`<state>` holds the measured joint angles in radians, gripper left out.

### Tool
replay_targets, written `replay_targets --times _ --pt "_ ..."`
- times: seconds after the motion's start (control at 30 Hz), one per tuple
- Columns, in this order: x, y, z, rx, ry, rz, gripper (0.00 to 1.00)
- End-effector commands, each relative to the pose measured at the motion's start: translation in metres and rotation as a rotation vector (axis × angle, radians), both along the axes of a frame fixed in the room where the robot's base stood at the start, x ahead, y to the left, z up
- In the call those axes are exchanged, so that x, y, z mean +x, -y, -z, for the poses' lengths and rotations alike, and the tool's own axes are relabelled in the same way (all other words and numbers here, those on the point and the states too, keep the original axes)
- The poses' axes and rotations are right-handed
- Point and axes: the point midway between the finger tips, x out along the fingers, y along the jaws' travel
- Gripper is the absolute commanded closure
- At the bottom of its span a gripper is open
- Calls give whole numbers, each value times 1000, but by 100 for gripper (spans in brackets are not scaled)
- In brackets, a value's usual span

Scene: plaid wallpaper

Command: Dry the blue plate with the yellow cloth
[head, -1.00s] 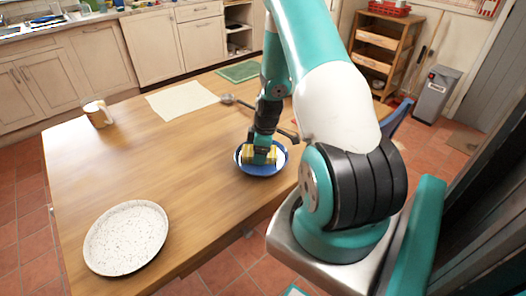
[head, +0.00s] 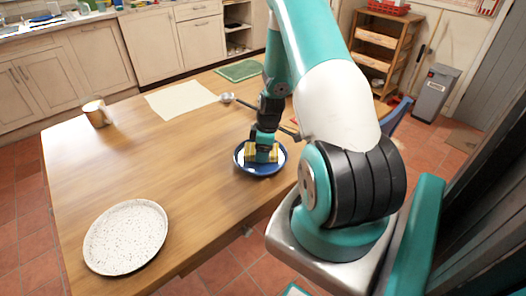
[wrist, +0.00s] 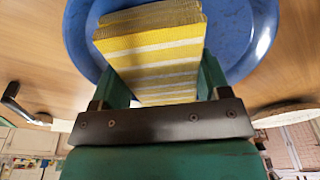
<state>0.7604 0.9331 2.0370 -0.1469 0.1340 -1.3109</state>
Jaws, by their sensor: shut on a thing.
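The blue plate (head: 241,163) lies on the wooden table near its right edge; it fills the upper part of the wrist view (wrist: 245,45). The yellow cloth (wrist: 155,55), folded and striped with white, is between the fingers of my gripper (head: 262,152). My gripper is shut on the cloth and holds it over the inside of the plate. The cloth appears to touch the plate, but the underside is hidden. In the head view the cloth shows as small yellow patches beside the fingers.
A speckled white tray (head: 125,237) lies at the table's front left. A mug (head: 97,113) stands at the left. The table's middle is clear.

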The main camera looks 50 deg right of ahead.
Motion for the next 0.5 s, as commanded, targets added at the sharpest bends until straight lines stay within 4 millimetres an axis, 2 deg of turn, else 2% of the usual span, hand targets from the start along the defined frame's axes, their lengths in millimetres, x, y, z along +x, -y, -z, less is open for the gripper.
replay_targets --times 0.37,0.5 --pt "5 -6 2 0 0 -1 49" --pt "5 -6 -5 0 0 -1 49"
